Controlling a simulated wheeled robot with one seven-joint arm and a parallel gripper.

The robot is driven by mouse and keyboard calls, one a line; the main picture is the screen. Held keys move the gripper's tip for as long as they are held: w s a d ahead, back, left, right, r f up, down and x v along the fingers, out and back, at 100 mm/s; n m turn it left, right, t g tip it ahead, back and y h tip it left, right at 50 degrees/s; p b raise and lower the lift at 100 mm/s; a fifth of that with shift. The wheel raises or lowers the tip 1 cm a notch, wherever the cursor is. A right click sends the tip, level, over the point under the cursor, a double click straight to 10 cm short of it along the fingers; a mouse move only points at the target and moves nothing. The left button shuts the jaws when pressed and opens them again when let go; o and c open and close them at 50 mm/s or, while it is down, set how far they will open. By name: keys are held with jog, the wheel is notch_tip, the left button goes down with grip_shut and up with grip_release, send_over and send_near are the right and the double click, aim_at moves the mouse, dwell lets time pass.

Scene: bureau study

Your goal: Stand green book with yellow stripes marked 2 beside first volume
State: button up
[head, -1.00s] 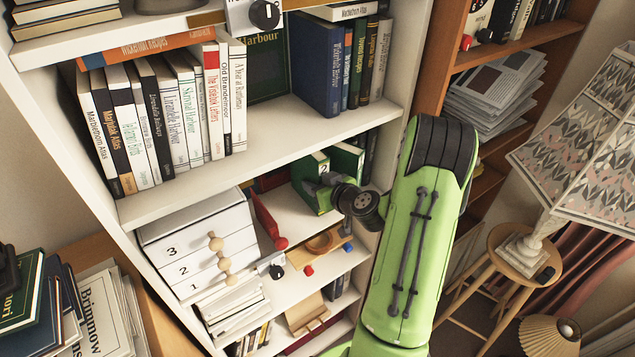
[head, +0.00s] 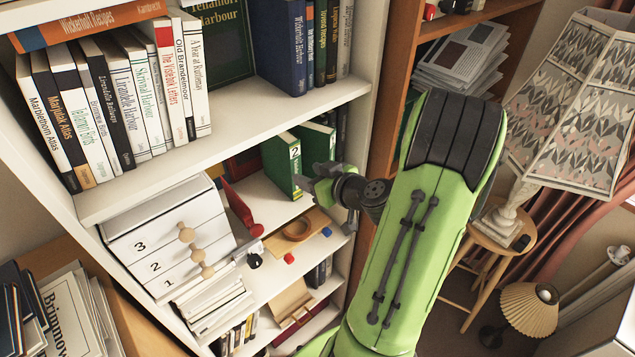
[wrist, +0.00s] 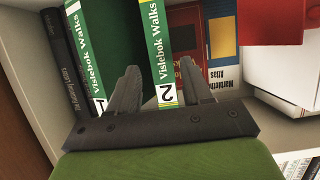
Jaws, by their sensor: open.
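A gap with dark green cover shows between the two spines. My gripper (wrist: 159,68) is open, one finger on each side of book 2's spine. Whether the fingers touch it is unclear. In the head view my gripper (head: 312,184) is in front of the books.
Dark books (wrist: 62,60) stand beyond the first volume. A red object (head: 240,208) and a white drawer box (head: 165,250) are left of book 2. The shelf board (head: 225,118) overhead limits height.

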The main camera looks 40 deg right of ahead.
jog(key=s+a+r+n+g+y, duration=0.1)
jog(key=s+a+n+g+y, duration=0.15)
jog(key=a, duration=0.65)
jog(key=s+a+r+n+g+y, duration=0.15)
jog(key=a+g, duration=0.25)
jog(key=a, duration=0.6)
jog(key=s+a+r+m+h, duration=0.1)
jog(key=s+r, duration=0.1)
jog(key=s, duration=0.4)
jog(key=s+a+r+m+g+h, duration=0.1)
jog(key=s+a+r+m+h, duration=0.1)
jog(key=s, duration=0.5)
jog(key=shift+r, duration=0.4)
jog(key=shift+a+f+g+b, duration=0.1)
jog(key=shift+f+g+b, duration=0.15)
jog(key=shift+f+b, duration=1.3)
